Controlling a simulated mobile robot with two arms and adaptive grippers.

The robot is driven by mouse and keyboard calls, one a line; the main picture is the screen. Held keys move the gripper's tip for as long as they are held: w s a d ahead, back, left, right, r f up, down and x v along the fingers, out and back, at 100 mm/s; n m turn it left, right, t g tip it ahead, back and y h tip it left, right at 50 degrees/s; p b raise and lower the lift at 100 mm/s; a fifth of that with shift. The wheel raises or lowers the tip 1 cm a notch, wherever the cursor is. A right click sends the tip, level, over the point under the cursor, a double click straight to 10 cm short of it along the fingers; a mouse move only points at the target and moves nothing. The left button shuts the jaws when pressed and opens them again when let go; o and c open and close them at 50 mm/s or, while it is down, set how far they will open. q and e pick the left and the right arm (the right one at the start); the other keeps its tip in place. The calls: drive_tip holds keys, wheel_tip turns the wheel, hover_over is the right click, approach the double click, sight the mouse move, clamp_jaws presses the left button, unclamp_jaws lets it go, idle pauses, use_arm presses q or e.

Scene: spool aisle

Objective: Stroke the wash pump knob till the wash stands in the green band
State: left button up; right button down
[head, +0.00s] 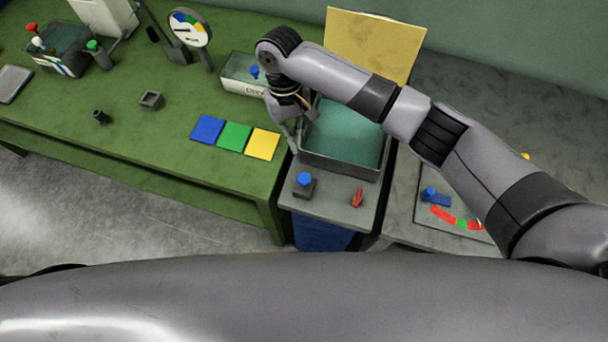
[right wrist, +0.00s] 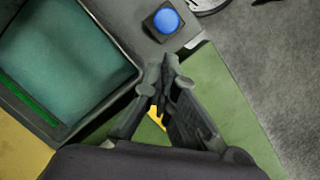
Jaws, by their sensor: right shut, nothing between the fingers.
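A round blue knob (head: 304,179) sits on a dark square base at the near end of a grey stand. It also shows in the right wrist view (right wrist: 167,20), beyond my fingertips. Behind it is an open dark tank (head: 340,168) holding teal wash (head: 345,135). In the right wrist view a green strip (right wrist: 27,97) runs along the tank's inner wall; I cannot tell the level against it. My right gripper (head: 293,143) is shut and empty, beside the tank's left edge and apart from the knob. Its fingertips also show in the right wrist view (right wrist: 167,64).
A red lever (head: 357,198) is right of the knob. Blue, green and yellow squares (head: 235,136) lie on the green bench (head: 180,140). A yellow panel (head: 374,42) rises behind the tank.

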drive_tip(key=shift+v, duration=2.4)
drive_tip(key=shift+f, duration=0.1)
